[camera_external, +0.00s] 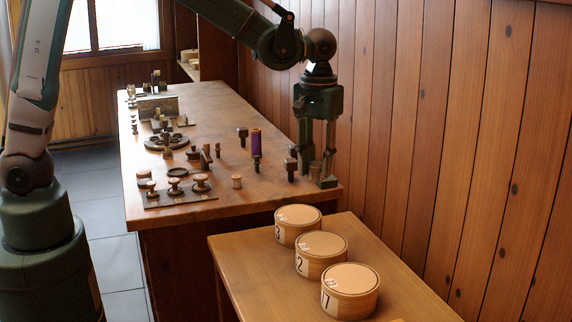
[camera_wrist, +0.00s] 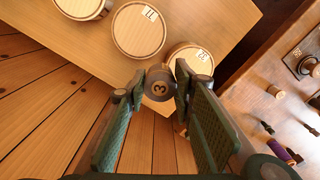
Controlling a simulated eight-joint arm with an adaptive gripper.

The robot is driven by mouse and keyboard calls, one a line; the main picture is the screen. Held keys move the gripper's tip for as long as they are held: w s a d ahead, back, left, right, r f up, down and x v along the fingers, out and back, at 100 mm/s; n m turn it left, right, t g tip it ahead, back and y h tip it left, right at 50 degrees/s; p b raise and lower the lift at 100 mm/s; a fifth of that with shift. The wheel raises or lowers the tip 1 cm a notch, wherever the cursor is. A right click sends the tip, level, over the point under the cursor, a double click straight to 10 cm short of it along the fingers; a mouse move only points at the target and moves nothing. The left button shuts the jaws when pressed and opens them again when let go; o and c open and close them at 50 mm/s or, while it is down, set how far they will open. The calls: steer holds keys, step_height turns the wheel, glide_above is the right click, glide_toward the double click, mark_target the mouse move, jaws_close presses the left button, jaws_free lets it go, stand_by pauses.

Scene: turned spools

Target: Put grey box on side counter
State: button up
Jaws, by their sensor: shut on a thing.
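My gripper (camera_external: 317,174) hangs low at the right end of the long workbench (camera_external: 255,198), near the plank wall. A grey-green rectangular box (camera_external: 158,106) sits toward the far end of the workbench, apart from my gripper. A lighter wooden counter (camera_external: 235,262) stands in front of the bench; I cannot tell which surface is the side counter.
A purple spool (camera_external: 255,140) stands upright on the bench among several turned pieces. The lighter counter's left front is clear.

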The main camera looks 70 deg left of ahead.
steer(key=s+d+m, duration=0.2)
steer(key=s+d, duration=0.5)
steer(key=d, duration=0.5)
steer(key=m+b, duration=0.1)
steer(key=m, duration=0.2)
glide_above(284, 315)
step_height(284, 315, down, 12)
steer(key=shift+f+b, duration=0.55)
steer(key=shift+f, duration=2.35)
steer(key=shift+f, duration=0.1)
steer(key=shift+f+b, duration=0.35)
steer(key=shift+f, duration=1.65)
steer(key=shift+f, duration=0.2)
